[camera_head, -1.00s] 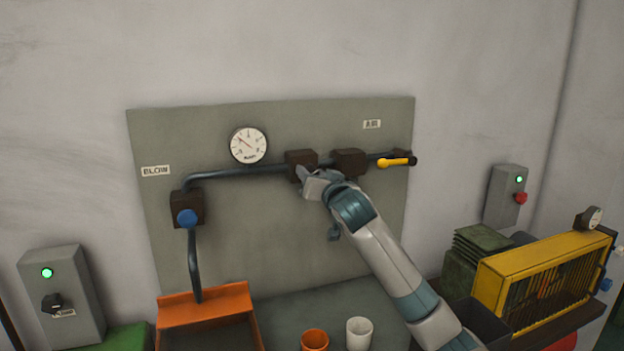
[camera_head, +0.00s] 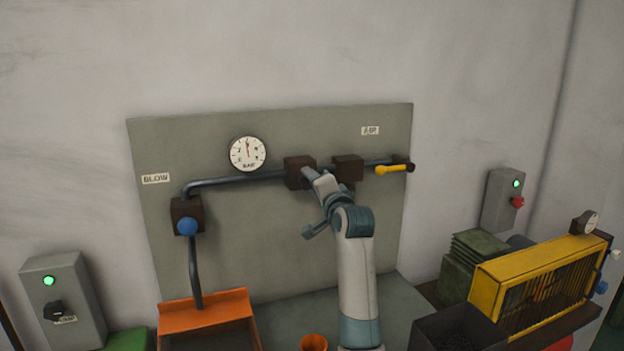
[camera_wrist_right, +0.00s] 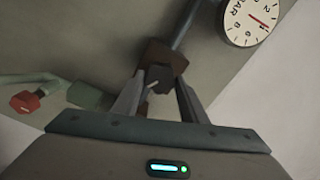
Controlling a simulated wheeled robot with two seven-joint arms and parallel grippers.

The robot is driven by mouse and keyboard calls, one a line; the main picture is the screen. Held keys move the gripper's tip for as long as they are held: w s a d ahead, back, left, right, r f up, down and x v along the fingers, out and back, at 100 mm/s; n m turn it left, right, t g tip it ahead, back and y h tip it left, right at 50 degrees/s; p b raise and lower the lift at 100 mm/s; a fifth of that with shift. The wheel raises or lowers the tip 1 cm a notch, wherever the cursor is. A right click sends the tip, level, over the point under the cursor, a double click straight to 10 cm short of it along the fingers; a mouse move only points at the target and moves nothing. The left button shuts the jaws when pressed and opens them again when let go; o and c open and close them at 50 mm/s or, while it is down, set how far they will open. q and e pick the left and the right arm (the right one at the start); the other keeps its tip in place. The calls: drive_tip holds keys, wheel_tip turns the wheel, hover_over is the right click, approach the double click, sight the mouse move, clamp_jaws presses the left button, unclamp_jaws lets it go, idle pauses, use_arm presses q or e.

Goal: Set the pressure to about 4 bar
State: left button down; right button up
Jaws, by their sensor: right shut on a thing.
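The round white pressure gauge (camera_head: 248,153) is on the grey panel at the left of the pipe. Its red needle points about straight up. In the right wrist view the gauge (camera_wrist_right: 250,20) appears rotated, its needle between the 2 and the 6. Right of the gauge, a brown regulator block (camera_head: 299,172) sits on the pipe. My right gripper (camera_head: 309,174) is at this block. In the right wrist view its fingers (camera_wrist_right: 160,88) are shut on a dark faceted knob (camera_wrist_right: 158,78) in front of the block. My left gripper is not in view.
A yellow valve lever (camera_head: 392,169) is at the pipe's right end, and a blue knob (camera_head: 187,226) is at the lower left. Below are an orange tray (camera_head: 205,306) and an orange cup (camera_head: 313,342). A yellow guard (camera_head: 545,282) stands at the right.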

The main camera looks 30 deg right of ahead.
drive_tip(key=shift+m+p, duration=0.3)
drive_tip(key=shift+m, duration=0.4)
drive_tip(key=shift+f, duration=0.1)
drive_tip(key=o, duration=1.1)
drive_tip(key=shift+s, duration=0.1)
drive_tip(key=shift+b+v, duration=2.65)
drive_tip(key=shift+v, duration=6)
drive_tip(key=shift+a, duration=0.1)
